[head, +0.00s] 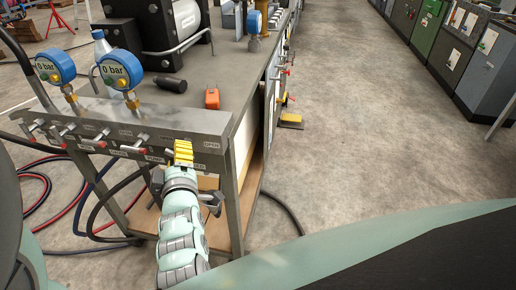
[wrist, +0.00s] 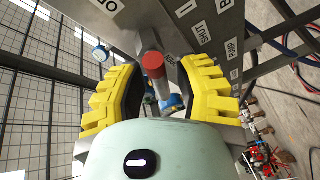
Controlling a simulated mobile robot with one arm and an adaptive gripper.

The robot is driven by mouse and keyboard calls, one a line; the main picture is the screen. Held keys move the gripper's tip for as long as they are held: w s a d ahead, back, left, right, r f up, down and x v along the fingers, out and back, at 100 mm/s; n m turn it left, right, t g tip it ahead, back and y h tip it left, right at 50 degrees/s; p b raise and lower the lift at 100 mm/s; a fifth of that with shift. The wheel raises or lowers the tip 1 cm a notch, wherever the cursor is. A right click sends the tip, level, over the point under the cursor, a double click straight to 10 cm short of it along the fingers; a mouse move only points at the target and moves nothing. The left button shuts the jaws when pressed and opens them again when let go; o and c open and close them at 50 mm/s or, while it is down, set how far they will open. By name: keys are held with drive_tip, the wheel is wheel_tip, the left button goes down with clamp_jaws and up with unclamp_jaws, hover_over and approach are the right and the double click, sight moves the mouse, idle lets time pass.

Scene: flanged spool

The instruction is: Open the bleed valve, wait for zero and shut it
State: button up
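A steel valve panel (head: 135,125) runs along the front of the bench, with several red-tipped levers in a row. Two blue gauges, the left one (head: 55,66) and the right one (head: 120,69), stand on it and both read "0 bar". My gripper (head: 183,152) is at the panel's right end, by a plate marked OPEN. In the wrist view its yellow fingers (wrist: 158,88) are open, one on each side of a lever with a red tip (wrist: 153,65). Gaps show between the lever and both fingers. A SHUT label (wrist: 203,33) is close by. My fingers hide this lever in the head view.
On the bench top are an orange block (head: 212,99), a black cylinder (head: 170,84) and a dark machine (head: 165,25). Hoses (head: 75,190) lie on the floor at left.

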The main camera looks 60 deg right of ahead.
clamp_jaws()
drive_tip(key=shift+f+m, duration=0.1)
drive_tip(key=shift+m, duration=0.2)
drive_tip(key=m+h, duration=0.1)
drive_tip(key=m, duration=0.2)
drive_tip(key=m+t+h+b, duration=0.1)
drive_tip(key=m+h, duration=0.1)
drive_tip(key=m, duration=0.1)
drive_tip(key=shift+f+m, duration=0.2)
drive_tip(key=shift+m, duration=0.1)
drive_tip(key=m+h+b, duration=0.1)
drive_tip(key=m, duration=0.2)
drive_tip(key=m+g+h, duration=0.1)
drive_tip(key=m+h, duration=0.1)
drive_tip(key=m, duration=0.1)
drive_tip(key=shift+b, duration=0.35)
drive_tip(key=shift+r+m+g+h, duration=0.1)
drive_tip(key=shift+m+g+h, duration=0.4)
drive_tip(key=shift+m, duration=0.7)
drive_tip(key=shift+r+b, duration=0.1)
drive_tip(key=shift+b, duration=0.2)
drive_tip(key=shift+o, duration=1.5)
unclamp_jaws()
